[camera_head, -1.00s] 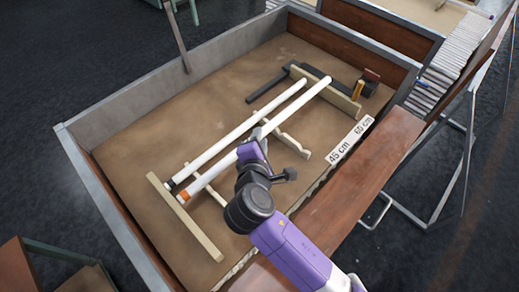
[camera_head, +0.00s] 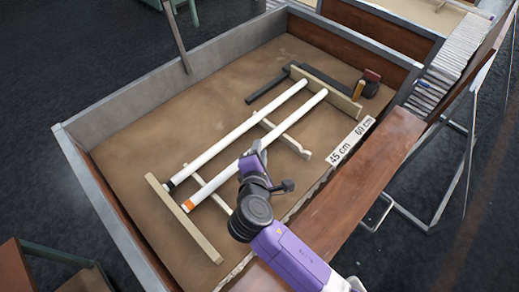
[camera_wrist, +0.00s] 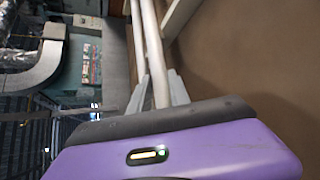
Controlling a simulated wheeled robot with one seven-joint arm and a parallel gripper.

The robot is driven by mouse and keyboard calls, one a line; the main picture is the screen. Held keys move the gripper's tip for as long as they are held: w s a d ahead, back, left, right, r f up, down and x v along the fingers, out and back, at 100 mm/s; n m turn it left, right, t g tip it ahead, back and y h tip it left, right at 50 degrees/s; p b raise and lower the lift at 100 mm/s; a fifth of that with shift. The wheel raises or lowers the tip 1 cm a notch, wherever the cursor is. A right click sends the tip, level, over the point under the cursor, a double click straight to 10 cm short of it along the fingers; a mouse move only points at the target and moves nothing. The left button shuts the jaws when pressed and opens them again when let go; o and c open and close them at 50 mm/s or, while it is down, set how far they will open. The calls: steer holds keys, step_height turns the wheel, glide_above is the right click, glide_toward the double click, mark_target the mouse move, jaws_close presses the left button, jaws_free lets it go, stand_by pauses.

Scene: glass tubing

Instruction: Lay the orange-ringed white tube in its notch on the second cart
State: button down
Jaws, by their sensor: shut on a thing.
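The orange-ringed white tube (camera_head: 222,177) slants across the cart (camera_head: 135,110) in the head view, its orange ring at the near-left end. That end is at the near wooden bar (camera_head: 180,215), and its far end is by the far wooden bar (camera_head: 340,97). My gripper (camera_head: 256,152) is at the tube's middle. In the wrist view the tube (camera_wrist: 158,85) passes between the two fingers of my gripper (camera_wrist: 160,90), which are shut on it. Whether the tube sits in a notch cannot be told; the bar tops are too small to read.
A dark-ringed white tube (camera_head: 222,143) lies parallel, beyond the held one. A notched middle piece (camera_head: 290,141) crosses under. A dark bar (camera_head: 268,88) and a small dark-red block (camera_head: 371,83) are at the back. A label plate (camera_head: 351,140) and brown ledge (camera_head: 365,180) line the right side.

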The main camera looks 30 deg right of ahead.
steer(key=shift+f, duration=0.15)
steer(key=c, duration=1.2)
jaws_free()
steer(key=shift+r, duration=0.25)
steer(key=v, duration=1.2)
steer(key=shift+r+p, duration=0.3)
steer(key=shift+p, duration=0.1)
